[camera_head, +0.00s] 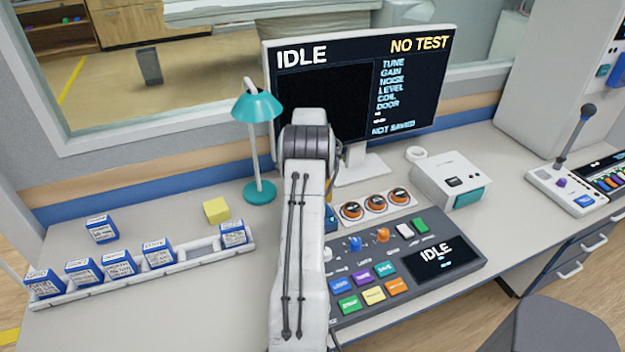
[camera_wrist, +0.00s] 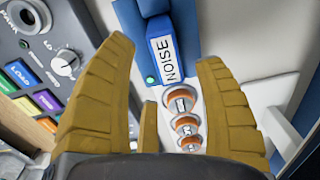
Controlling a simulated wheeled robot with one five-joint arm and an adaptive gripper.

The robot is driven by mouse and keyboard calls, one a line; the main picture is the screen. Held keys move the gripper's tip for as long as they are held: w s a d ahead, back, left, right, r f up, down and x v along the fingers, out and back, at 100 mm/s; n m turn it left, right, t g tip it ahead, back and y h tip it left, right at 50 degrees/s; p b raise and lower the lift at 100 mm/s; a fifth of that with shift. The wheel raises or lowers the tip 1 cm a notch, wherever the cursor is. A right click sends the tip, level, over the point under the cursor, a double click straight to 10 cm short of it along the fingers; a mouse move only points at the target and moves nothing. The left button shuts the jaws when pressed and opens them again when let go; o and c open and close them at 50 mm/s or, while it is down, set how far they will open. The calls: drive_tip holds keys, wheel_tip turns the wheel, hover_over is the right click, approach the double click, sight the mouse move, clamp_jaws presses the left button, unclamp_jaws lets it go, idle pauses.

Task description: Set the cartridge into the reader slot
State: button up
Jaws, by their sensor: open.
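In the wrist view, a blue cartridge with a white NOISE label (camera_wrist: 167,58) stands at a blue holder (camera_wrist: 127,15), which looks like the reader; how deep it sits I cannot tell. A small green light shows beside its lower end. My gripper (camera_wrist: 164,52) is open, its two yellow-brown fingers on either side of the cartridge with gaps to both. In the head view my arm hides the gripper and most of the reader; only a bit of blue (camera_head: 331,218) shows beside the arm.
A white rack (camera_head: 200,257) at left holds several blue-and-white cartridges, with an empty place. Another cartridge (camera_head: 101,229) and a yellow block (camera_head: 216,210) lie behind it. A teal lamp (camera_head: 258,110), a monitor (camera_head: 430,100) reading IDLE and NO TEST, orange knobs (camera_head: 376,207) and a console (camera_head: 400,290) are close by.

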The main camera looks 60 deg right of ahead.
wheel_tip(320, 180, up, 8)
drive_tip(key=b, duration=0.3)
drive_tip(key=w+a+r+n, duration=0.2)
drive_tip(key=a+n, duration=0.1)
drive_tip(key=a, duration=0.5)
drive_tip(key=w+a+r+n, duration=0.2)
drive_tip(key=a+n, duration=0.1)
drive_tip(key=a, duration=0.5)
drive_tip(key=w+a+r+n, duration=0.1)
drive_tip(key=a+r+n, duration=0.25)
drive_tip(key=a, duration=0.45)
drive_tip(key=s+a+n+t, duration=0.1)
drive_tip(key=s+a+n, duration=0.3)
drive_tip(key=a, duration=0.4)
drive_tip(key=s+a+n+t, duration=0.1)
drive_tip(key=s+a+n, duration=0.3)
drive_tip(key=a+n, duration=0.3)
drive_tip(key=s+a+n+t, duration=0.1)
drive_tip(key=s+a+n, duration=0.3)
drive_tip(key=a, duration=0.6)
drive_tip(key=shift+s+r+n+t, duration=0.2)
drive_tip(key=shift+r+n+t, duration=0.1)
drive_tip(key=shift+n, duration=0.35)
drive_tip(key=shift+d, duration=0.1)
